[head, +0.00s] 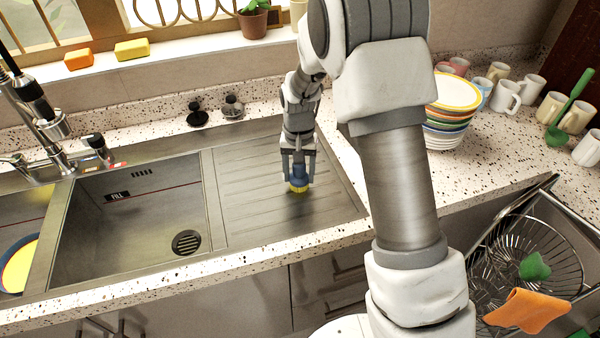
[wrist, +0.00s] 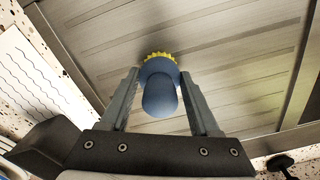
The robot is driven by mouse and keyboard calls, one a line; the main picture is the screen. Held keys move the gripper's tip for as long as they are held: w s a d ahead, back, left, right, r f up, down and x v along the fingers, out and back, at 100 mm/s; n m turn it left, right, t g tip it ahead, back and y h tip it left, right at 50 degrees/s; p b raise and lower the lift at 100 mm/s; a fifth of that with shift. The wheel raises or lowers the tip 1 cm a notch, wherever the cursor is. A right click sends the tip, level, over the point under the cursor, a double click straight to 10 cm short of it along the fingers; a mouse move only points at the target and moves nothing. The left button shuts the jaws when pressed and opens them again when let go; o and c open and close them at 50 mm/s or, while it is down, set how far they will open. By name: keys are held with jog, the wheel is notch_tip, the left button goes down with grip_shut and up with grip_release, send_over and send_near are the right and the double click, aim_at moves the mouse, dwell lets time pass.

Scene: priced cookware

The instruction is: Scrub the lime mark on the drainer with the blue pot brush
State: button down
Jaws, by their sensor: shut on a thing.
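The blue pot brush (head: 299,173) is between the fingers of my gripper (head: 298,178), which is shut on it. Its yellow bristles point down at the ribbed metal drainer (head: 240,215), right of the sink basin, and appear at or very near its surface. In the wrist view the brush's rounded blue handle (wrist: 160,97) fills the space between the fingertips (wrist: 159,76), with bristles showing beyond it. I cannot clearly make out the lime mark; a faint yellow-green tint shows on the drainer at the right of the wrist view, and the brush may cover part of the surface.
The basin (head: 130,215) lies left, with a tap (head: 50,125) behind. Stacked bowls (head: 452,115) and several mugs stand right. A sheet with wavy lines (wrist: 30,80) lies beside the drainer.

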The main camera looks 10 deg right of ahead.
jog(key=shift+s+a+f, duration=0.1)
jog(key=shift+s+a, duration=0.05)
jog(key=shift+a, duration=0.95)
jog(key=shift+w+a+f, duration=0.15)
jog(key=shift+w, duration=0.65)
jog(key=shift+w+d, duration=0.15)
jog(key=shift+d, duration=0.6)
jog(key=shift+w+d, duration=0.1)
jog(key=shift+d, duration=0.6)
jog(key=shift+s+a+r, duration=0.1)
jog(key=shift+a+r, duration=0.05)
jog(key=shift+a, duration=0.6)
jog(key=shift+s+a+r, duration=0.1)
jog(key=shift+a+r, duration=0.05)
jog(key=shift+a, duration=0.55)
jog(key=shift+w+a+f, duration=0.15)
jog(key=shift+w, duration=0.8)
jog(key=shift+w+d, duration=0.2)
jog(key=shift+d, duration=1.2)
jog(key=shift+s+a, duration=0.15)
jog(key=shift+a, duration=0.6)
jog(key=shift+s+a, duration=0.1)
jog(key=shift+a, duration=0.6)
